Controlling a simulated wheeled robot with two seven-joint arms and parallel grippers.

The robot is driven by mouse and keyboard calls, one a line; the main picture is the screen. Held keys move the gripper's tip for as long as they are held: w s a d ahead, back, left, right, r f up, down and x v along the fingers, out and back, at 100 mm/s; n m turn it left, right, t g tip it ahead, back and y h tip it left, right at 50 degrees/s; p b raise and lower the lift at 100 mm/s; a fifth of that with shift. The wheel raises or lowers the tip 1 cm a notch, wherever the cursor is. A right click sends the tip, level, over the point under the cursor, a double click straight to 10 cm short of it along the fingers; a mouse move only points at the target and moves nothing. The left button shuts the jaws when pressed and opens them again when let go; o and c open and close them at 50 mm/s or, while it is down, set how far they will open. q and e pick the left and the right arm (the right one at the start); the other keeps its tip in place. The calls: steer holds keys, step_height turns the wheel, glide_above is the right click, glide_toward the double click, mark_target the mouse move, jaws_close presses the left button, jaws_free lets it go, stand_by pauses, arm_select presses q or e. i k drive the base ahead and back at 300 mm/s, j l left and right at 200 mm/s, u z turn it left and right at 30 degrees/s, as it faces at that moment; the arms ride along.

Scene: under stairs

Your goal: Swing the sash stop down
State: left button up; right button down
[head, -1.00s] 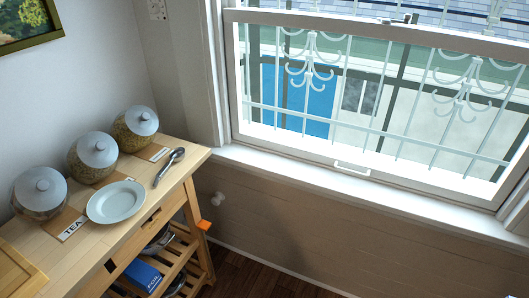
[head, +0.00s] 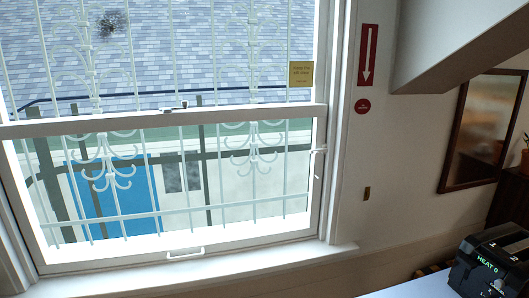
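The window's lower sash (head: 165,188) is shut down against the sill. A small white fitting (head: 319,150), which looks like the sash stop, sticks out at the right side of the window frame just below the meeting rail. It is too small to tell its exact position. A white pull handle (head: 185,254) is on the sash's bottom rail. Neither of my grippers is in view.
A yellow note (head: 300,74) is on the upper pane. A red sign with a down arrow (head: 369,55) and a round red sign (head: 362,106) are on the wall. A black device reading "HEAT 0" (head: 490,265) stands at lower right, near a framed mirror (head: 481,130).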

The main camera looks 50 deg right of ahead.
mark_target(316, 152)
steer(key=z, duration=1.95)
